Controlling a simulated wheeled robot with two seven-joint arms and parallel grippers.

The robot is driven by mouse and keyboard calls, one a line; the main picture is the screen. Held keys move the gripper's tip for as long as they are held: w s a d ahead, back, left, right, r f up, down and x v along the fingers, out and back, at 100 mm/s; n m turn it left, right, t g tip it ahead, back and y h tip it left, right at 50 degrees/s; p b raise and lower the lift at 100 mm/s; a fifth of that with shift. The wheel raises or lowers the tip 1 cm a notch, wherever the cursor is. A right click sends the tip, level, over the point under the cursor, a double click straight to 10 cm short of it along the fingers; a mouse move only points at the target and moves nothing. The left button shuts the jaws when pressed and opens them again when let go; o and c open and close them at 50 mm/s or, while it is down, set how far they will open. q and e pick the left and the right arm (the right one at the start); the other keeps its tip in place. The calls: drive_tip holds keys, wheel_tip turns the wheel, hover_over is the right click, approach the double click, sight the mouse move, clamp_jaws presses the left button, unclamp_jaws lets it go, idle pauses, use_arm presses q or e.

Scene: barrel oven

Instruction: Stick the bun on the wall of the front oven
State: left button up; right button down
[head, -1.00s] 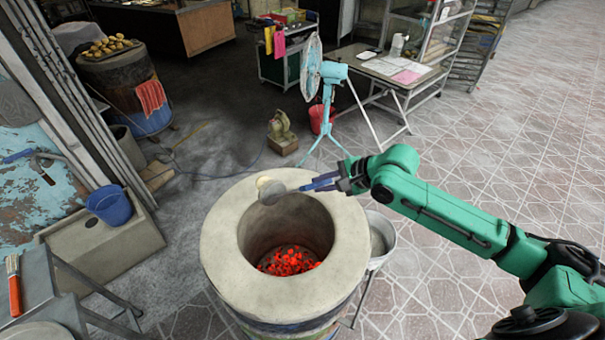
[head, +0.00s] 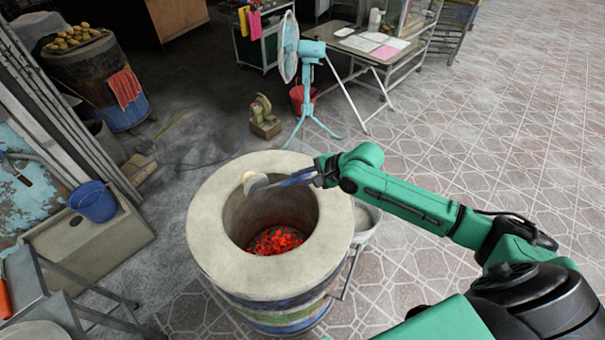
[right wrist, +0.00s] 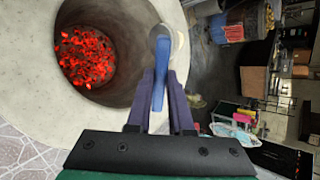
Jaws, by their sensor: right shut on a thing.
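The front oven (head: 208,215) is a round barrel with a thick pale rim and glowing red coals (head: 275,241) at its bottom. It also shows in the right wrist view (right wrist: 30,125). My right gripper (head: 296,180) is shut on the blue handle (right wrist: 161,72) of a tool with a rounded grey pad (head: 259,186). The pale yellowish bun (head: 247,177) is at the pad's far side. Pad and bun are over the far part of the oven mouth, near the inner edge. Whether the bun touches the wall I cannot tell. My left gripper is out of view.
A metal bowl (head: 365,222) stands beside the oven on the right. A blue bucket (head: 93,201) sits on a stone trough at left. Behind are a blue fan (head: 311,50) and another barrel (head: 85,75) with buns on top. Tiled floor at right is clear.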

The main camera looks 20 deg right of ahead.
drive_tip(key=shift+w+a, duration=0.1)
idle(0.3)
drive_tip(key=shift+f, duration=0.25)
wheel_tip(320, 180, down, 16)
drive_tip(key=w+b, duration=0.1)
drive_tip(key=b, duration=0.8)
drive_tip(key=shift+w+a, duration=0.3)
drive_tip(key=shift+w, duration=0.05)
